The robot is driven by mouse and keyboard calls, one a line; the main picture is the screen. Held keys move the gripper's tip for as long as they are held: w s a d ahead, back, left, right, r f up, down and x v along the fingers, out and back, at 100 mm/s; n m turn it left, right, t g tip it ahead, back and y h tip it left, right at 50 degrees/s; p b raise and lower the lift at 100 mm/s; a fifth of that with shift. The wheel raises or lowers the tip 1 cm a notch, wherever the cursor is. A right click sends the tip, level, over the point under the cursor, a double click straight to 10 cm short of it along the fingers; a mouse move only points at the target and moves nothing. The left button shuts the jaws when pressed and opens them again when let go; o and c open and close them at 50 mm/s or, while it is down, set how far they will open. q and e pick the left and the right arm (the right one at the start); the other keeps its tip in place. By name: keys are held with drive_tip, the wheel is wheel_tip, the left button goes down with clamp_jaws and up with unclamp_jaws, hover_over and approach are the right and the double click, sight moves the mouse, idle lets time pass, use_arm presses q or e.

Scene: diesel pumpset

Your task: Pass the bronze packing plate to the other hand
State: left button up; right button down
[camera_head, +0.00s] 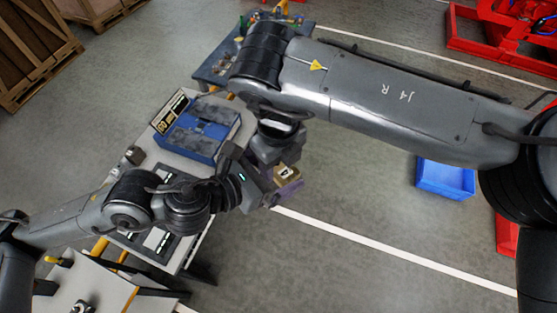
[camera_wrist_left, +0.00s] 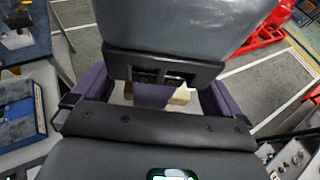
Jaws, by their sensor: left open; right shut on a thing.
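The bronze packing plate (camera_head: 287,173) is a small tan piece with a dark opening, held clear of the table. My right gripper (camera_head: 280,162) comes down from above and is shut on it. My left gripper (camera_head: 277,190) reaches in from the left, close to the plate. In the left wrist view its purple fingers stand wide apart, with the plate (camera_wrist_left: 181,97) and a purple finger of my right gripper between them. The left gripper is open. Much of the plate is hidden by the grippers, and I cannot tell whether the left fingers touch it.
Below and behind my left arm is a white table (camera_head: 186,162) with a blue case (camera_head: 201,128) and dark trays. Another bench (camera_head: 213,72) with parts stands at the back. A blue bin (camera_head: 445,177) is on the floor to the right. The floor right of the grippers is open.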

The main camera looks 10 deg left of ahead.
use_arm(q)
wheel_tip(320, 180, up, 10)
idle(0.7)
drive_tip(key=g, duration=0.2)
approach(278, 171)
drive_tip(key=x, duration=0.5)
wheel_tip(278, 171, down, 14)
drive_tip(key=s+n+y, duration=0.2)
drive_tip(key=n, duration=1.4)
drive_tip(key=s+a+f+n+g+y, duration=0.2)
drive_tip(key=s+a+f+n, duration=0.3)
drive_tip(key=n, duration=0.8)
drive_tip(key=s+a+f+n+g+y, duration=0.2)
drive_tip(key=s+a+f+n+y, duration=0.2)
drive_tip(key=n, duration=0.9)
drive_tip(key=s+a+f, duration=0.2)
drive_tip(key=s+a, duration=0.1)
drive_tip(key=shift+s+a+g+y, duration=0.25)
drive_tip(key=shift+s+g+y, duration=0.05)
drive_tip(key=shift+s+y, duration=0.1)
